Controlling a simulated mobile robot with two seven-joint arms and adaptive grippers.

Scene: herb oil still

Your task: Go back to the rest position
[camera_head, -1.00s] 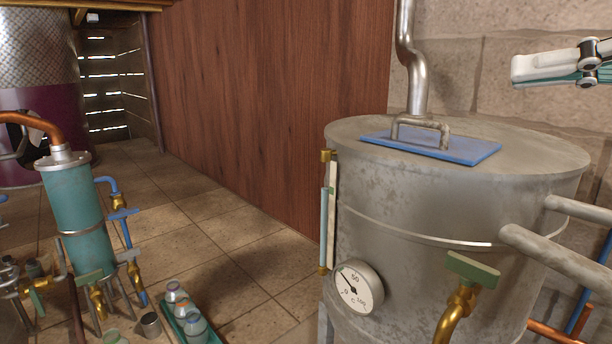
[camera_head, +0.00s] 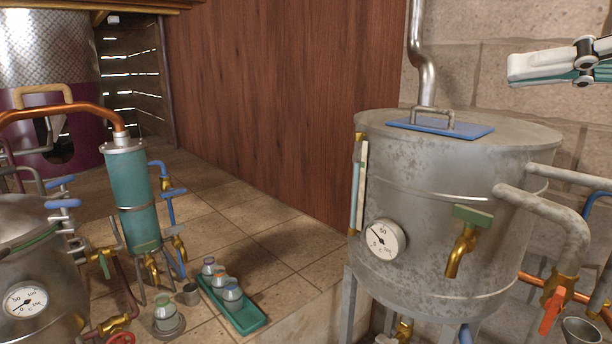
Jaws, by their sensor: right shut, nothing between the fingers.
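My right gripper (camera_head: 512,72) is at the upper right of the head view, in front of the stone wall. Its white and teal fingers are shut with nothing between them. It is above and to the right of the large grey metal tank (camera_head: 420,210) and appears apart from it. My left gripper is not in view.
The tank carries a blue hatch (camera_head: 440,129), a dial gauge (camera_head: 384,240) and a brass tap (camera_head: 461,250). A teal cylinder (camera_head: 133,200) and a smaller still (camera_head: 30,265) stand at left. A green tray (camera_head: 248,319) holds several jars.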

